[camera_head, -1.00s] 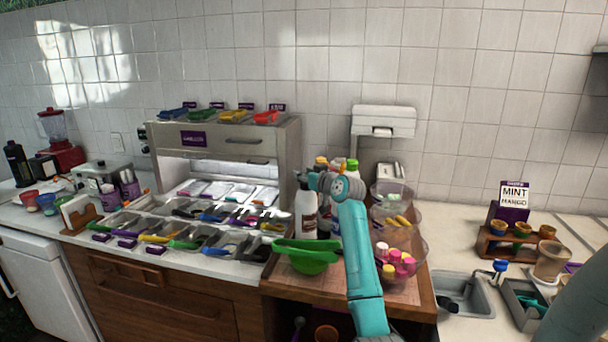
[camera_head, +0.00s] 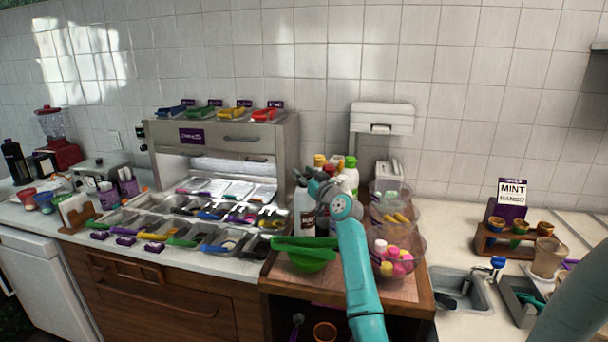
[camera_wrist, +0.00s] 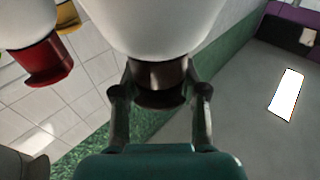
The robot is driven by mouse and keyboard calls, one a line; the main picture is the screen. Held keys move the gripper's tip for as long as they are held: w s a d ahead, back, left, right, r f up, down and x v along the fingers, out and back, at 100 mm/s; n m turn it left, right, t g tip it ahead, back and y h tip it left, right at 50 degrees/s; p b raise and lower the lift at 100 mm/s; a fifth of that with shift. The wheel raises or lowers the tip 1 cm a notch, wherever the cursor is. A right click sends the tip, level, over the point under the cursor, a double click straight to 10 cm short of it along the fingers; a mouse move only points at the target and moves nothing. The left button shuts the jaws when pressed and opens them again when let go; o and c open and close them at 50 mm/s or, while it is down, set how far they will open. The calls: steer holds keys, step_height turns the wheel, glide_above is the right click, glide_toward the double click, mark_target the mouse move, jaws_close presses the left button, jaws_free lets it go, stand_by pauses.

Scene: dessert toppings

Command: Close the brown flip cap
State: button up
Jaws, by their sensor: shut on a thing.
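The brown flip cap (camera_wrist: 160,78) sits on a white bottle (camera_wrist: 150,25), shown large in the wrist view. My gripper (camera_wrist: 160,97) has one finger on each side of the cap and is shut on it. Whether the lid is fully down on its base cannot be told. In the head view, a white bottle with a dark label (camera_head: 304,212) stands on the wooden counter, just left of my arm. My gripper (camera_head: 312,182) is at its top, small there, and hides the cap.
Bottles with yellow (camera_head: 319,159) and green (camera_head: 351,161) caps stand close behind. A red-capped bottle (camera_wrist: 45,62) is beside the held one. Clear topping bowls (camera_head: 414,242) stand to the right.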

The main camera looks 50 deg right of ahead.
steer(key=o, duration=1.2)
steer(key=v, duration=1.2)
